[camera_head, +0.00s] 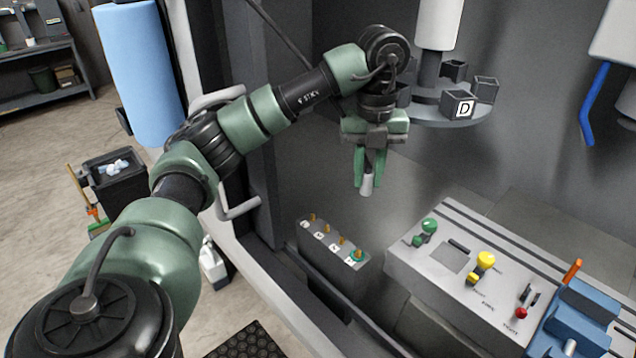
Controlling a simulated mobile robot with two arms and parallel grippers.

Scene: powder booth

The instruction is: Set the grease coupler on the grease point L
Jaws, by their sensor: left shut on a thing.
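My left gripper (367,183) points down and is shut on a short pale cylinder, which looks like the grease coupler (366,187). It hangs in the air above and behind the grey block of grease points (336,256). Several small brass-coloured nipples stand in a row on that block, with small white labels beside them. The labels are too small to read, so I cannot tell which one is grease point L. The nearest nipple has a teal ring (357,256) around its base. The coupler is apart from all of them. My right gripper is not in view.
A grey control panel with a green knob (429,226), a yellow knob (486,259) and a red-tipped lever (521,312) stands right of the block. A blue device (580,318) is at lower right. A round carousel (436,114) with dark boxes, one marked D, is behind.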

